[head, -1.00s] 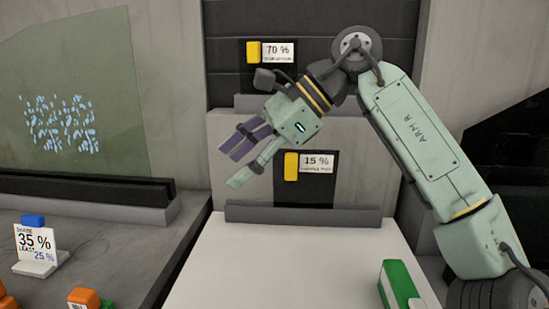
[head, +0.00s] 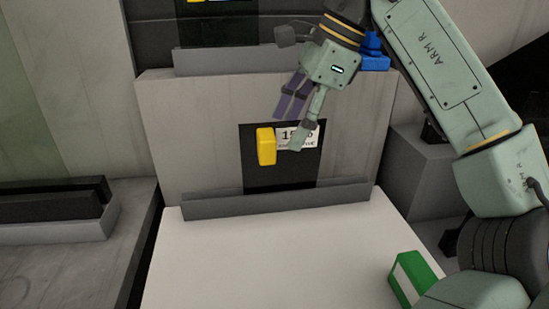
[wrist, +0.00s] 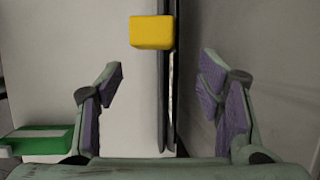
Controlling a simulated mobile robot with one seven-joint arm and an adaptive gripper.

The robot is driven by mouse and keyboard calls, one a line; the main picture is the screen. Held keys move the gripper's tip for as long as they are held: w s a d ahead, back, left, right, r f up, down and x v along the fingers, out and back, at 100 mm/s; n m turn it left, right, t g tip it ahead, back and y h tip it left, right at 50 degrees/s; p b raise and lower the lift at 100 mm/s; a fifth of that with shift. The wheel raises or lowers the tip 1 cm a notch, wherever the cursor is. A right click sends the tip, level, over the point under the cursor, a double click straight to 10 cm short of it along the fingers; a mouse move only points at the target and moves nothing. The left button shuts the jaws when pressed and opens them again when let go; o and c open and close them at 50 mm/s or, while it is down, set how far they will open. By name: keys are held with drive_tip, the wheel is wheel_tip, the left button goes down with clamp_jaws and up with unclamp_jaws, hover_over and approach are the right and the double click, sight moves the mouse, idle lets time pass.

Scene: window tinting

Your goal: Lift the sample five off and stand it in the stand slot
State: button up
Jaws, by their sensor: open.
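The dark sample (head: 255,179) stands upright against the grey block, its foot behind a grey ledge. It has a yellow tab (head: 266,146) and a white label reading 15 %, whose small print I cannot read surely. My gripper (head: 287,132) is open in front of it, pointing down, one finger overlapping the label. In the wrist view my gripper (wrist: 160,105) has its purple-padded fingers wide apart. The yellow tab (wrist: 152,33) and the thin dark edge of the sample show between them, apparently untouched. I cannot make out the stand slot for sure.
A white surface (head: 280,255) lies clear before the ledge (head: 275,198). A green and white box (head: 404,284) sits at its right. A grey holder with a black bar (head: 55,212) stands at left. Another dark sample (head: 230,30) is above, and a blue object (head: 375,52) is behind my gripper.

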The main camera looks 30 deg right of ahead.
sight(268, 165)
drive_tip(key=x, duration=0.5)
drive_tip(key=shift+s+a+f+p, duration=0.1)
drive_tip(key=shift+a+f+p, duration=0.2)
drive_tip(key=shift+a, duration=0.2)
drive_tip(key=shift+r, duration=0.1)
drive_tip(key=c, duration=1.4)
drive_tip(key=shift+o, duration=0.2)
drive_tip(key=shift+r, duration=0.1)
